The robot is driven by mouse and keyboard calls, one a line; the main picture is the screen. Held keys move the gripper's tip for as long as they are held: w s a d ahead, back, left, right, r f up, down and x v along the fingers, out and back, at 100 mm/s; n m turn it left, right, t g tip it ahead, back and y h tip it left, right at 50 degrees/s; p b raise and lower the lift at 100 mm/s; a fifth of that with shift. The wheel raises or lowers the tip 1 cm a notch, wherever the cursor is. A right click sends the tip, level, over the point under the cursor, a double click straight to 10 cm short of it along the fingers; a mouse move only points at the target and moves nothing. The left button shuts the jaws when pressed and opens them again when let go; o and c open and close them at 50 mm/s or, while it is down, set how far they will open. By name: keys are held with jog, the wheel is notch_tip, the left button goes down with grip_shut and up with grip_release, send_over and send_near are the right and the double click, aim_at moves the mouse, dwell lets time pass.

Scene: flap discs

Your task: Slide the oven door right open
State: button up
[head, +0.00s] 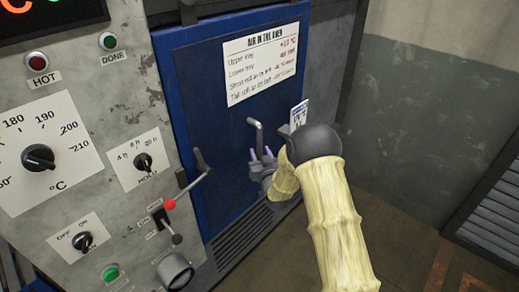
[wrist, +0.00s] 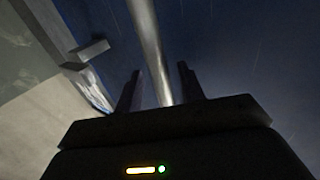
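The oven door (head: 215,135) is a blue panel with a white notice (head: 261,63) on its upper part. It appears to sit flush in the grey oven front. A grey bar handle (head: 257,136) stands on its right half. My gripper (head: 262,155) is at the handle's lower part, with its two fingers pointing at the door. In the wrist view the handle (wrist: 149,40) runs between the fingers of my gripper (wrist: 159,72), with a gap visible on each side. The fingers are open around it. My arm hides the door's lower right part.
The grey control panel (head: 85,110) carries dials and buttons. A small white tag (head: 299,115) is near the door's right edge. A louvred panel (head: 490,222) stands at the far right; floor is open between.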

jog(key=shift+x, duration=0.8)
grip_shut()
jog(key=shift+w+d, duration=0.1)
jog(key=shift+w, duration=0.05)
